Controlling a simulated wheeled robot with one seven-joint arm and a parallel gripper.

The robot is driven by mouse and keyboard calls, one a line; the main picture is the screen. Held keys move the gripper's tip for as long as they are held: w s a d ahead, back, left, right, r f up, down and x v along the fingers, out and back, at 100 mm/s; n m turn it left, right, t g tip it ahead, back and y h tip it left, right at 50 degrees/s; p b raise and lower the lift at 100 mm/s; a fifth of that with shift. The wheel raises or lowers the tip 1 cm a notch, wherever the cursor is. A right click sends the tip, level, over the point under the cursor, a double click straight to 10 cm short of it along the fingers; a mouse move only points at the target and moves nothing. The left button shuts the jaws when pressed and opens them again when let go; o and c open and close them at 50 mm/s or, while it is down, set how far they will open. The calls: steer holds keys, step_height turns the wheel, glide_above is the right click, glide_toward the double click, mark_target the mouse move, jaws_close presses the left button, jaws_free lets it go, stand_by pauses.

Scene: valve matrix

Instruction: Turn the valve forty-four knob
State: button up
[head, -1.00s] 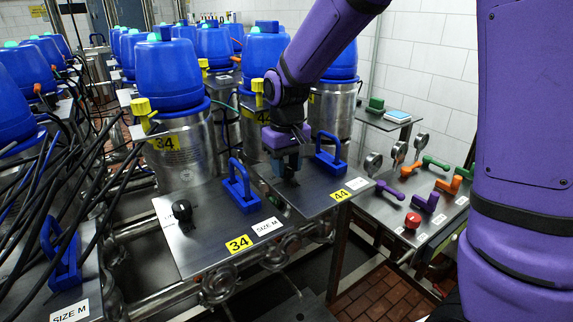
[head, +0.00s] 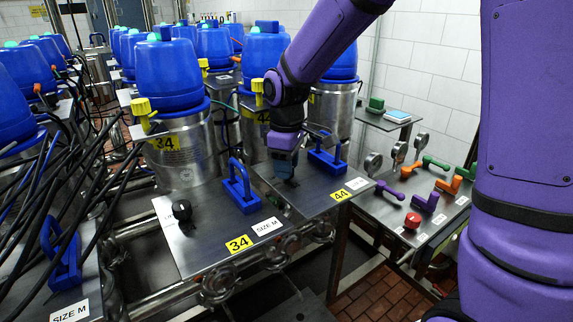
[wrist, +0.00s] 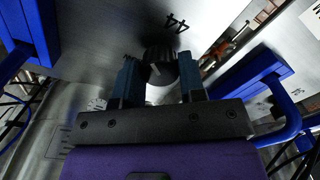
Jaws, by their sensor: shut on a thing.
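The valve forty-four plate (head: 318,200) is a grey metal sheet with a yellow 44 label (head: 341,195) at its front edge. Its black round knob (wrist: 160,56) shows in the wrist view, beside the printed 44. My gripper (head: 285,170) points down over this plate in the head view and hides the knob there. In the wrist view my gripper (wrist: 160,82) has a blue finger on each side of the knob and is shut on it. A blue handle (head: 328,155) stands on the plate just right of my gripper.
The valve 34 plate (head: 200,245) lies to the left with a black knob (head: 182,210) and a blue handle (head: 240,188). Blue-topped tanks (head: 168,75) stand behind. A side table (head: 440,222) with coloured handles is at the right. Black cables (head: 85,190) crowd the left.

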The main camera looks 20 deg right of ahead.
stand_by(0.5)
steer(key=o, duration=0.9)
step_height(320, 180, up, 11)
steer(key=shift+f, duration=0.1)
steer(key=s+d+r+m+t, duration=0.1)
steer(key=s+d+m, duration=0.2)
steer(key=s, duration=0.5)
steer(key=s+d+r+m+t, duration=0.1)
steer(key=s+d+m+t, duration=0.1)
steer(key=s, duration=0.5)
steer(key=s+d+r+m+t, duration=0.1)
steer(key=s+d+m+t, duration=0.1)
steer(key=s+d+m, duration=0.3)
steer(key=shift+s+r, duration=0.2)
steer(key=shift+s, duration=0.7)
steer(key=shift+s+r, duration=0.2)
steer(key=shift+s, duration=0.7)
